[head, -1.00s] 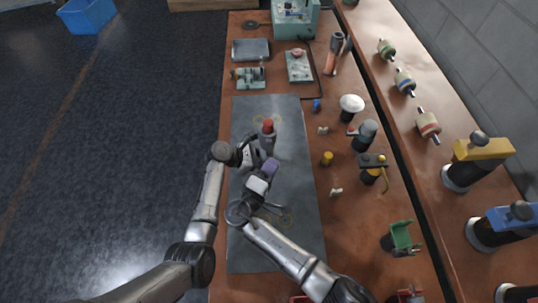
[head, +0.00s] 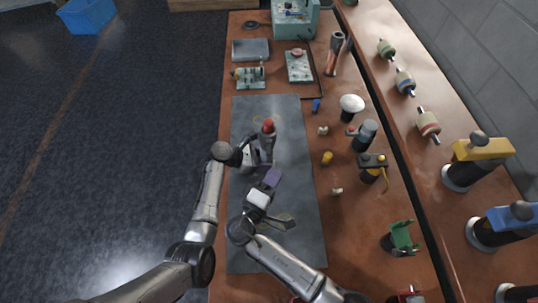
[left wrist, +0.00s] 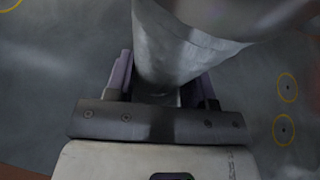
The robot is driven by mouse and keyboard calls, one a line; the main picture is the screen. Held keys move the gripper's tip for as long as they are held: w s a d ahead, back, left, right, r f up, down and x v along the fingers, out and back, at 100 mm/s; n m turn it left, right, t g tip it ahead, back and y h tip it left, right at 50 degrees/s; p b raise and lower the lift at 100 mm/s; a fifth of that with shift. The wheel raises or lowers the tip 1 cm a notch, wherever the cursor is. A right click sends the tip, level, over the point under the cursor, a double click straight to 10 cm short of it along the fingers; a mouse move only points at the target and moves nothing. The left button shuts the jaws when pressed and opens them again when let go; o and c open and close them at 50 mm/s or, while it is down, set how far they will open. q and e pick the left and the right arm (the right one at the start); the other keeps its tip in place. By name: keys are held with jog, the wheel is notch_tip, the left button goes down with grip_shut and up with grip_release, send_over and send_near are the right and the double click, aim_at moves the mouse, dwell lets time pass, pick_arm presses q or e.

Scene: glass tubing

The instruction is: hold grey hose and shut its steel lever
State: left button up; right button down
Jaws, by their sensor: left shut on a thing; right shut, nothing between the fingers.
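The grey hose (head: 267,146) stands above the dark mat with a red piece (head: 268,126) at its top. My left gripper (head: 257,157) comes from the left and is shut on it low down. In the left wrist view the grey body (left wrist: 185,45) fills the space between the two fingers of the left gripper (left wrist: 160,88). My right gripper (head: 274,175) is shut and empty, just below the hose in the head view, with a small gap. The steel lever cannot be made out; the grippers may hide it.
The dark mat (head: 300,215) is otherwise mostly bare. Small caps, including a yellow one (head: 327,158), and a white mushroom-shaped piece (head: 351,104) stand to its right on the brown bench. Fixtures with boards (head: 250,77) stand at the far end.

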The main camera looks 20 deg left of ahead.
dwell(0.3)
pick_arm(q)
jog(key=o, duration=0.8)
